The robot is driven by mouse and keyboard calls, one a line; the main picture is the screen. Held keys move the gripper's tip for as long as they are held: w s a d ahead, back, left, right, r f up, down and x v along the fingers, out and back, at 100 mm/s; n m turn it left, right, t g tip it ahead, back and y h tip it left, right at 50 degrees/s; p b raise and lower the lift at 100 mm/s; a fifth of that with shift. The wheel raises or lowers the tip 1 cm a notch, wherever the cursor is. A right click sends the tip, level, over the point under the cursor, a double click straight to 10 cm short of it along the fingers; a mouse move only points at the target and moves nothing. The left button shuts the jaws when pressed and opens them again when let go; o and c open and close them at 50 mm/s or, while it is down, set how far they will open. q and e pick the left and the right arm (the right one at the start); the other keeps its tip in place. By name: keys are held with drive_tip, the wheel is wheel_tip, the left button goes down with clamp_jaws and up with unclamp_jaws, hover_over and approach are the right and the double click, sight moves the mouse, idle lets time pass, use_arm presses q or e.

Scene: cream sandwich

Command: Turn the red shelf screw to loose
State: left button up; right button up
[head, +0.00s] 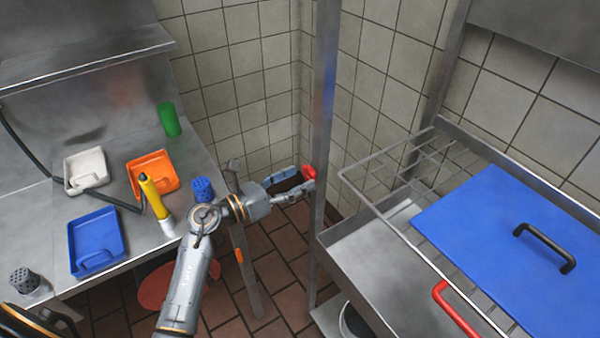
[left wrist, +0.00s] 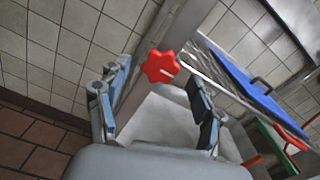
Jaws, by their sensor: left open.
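The red shelf screw (head: 309,172) is a lobed knob on the upright metal post (head: 324,110) of the shelf at the right. In the left wrist view, the screw appears between the two fingers of my left gripper (left wrist: 158,74); I see no clear contact. My right gripper is not in view.
The wire shelf (head: 372,192) holds a blue board (head: 480,225) with a black handle. A red handle (head: 455,308) shows in front. At the left, a metal counter (head: 200,165) carries blue, orange and white trays, bottles and cups. Tiled walls stand behind.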

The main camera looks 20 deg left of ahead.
use_arm(q)
drive_tip(key=shift+w+d, duration=0.35)
drive_tip(key=shift+w, duration=0.1)
drive_tip(key=c, duration=1.2)
drive_tip(key=shift+o, duration=0.2)
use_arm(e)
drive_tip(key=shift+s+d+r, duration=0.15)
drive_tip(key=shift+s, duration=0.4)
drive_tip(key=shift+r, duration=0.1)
